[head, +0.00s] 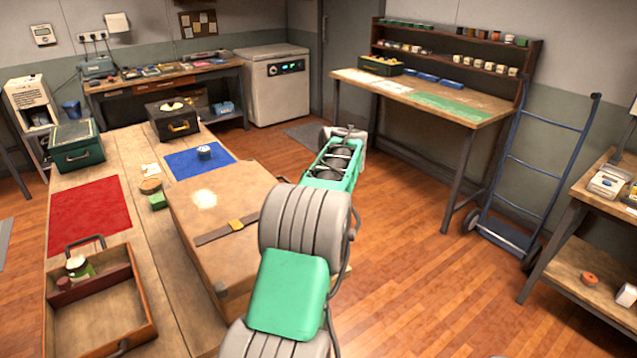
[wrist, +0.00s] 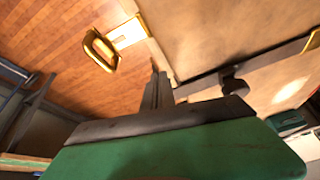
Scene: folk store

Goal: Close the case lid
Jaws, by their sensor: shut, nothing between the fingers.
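The case (head: 235,187) is a large tan box with a dark strap and a brass buckle (head: 236,226), on the wooden table. How far its lid stands open cannot be told; my arm covers its right side. In the wrist view a broad tan panel of the case (wrist: 225,35) fills the upper right, with a brass latch (wrist: 100,48) sticking out at its left end over the floor. My gripper (wrist: 157,70) is shut and empty, its fingertips close to the panel's lower edge; contact cannot be told. In the head view my arm hides the fingers.
A red mat (head: 88,214), an open wooden tray (head: 105,310), a green box (head: 77,148), a dark box (head: 172,122) and a blue mat (head: 185,165) share the table. Open floor (head: 410,250) lies to the right, before a blue hand truck (head: 535,170).

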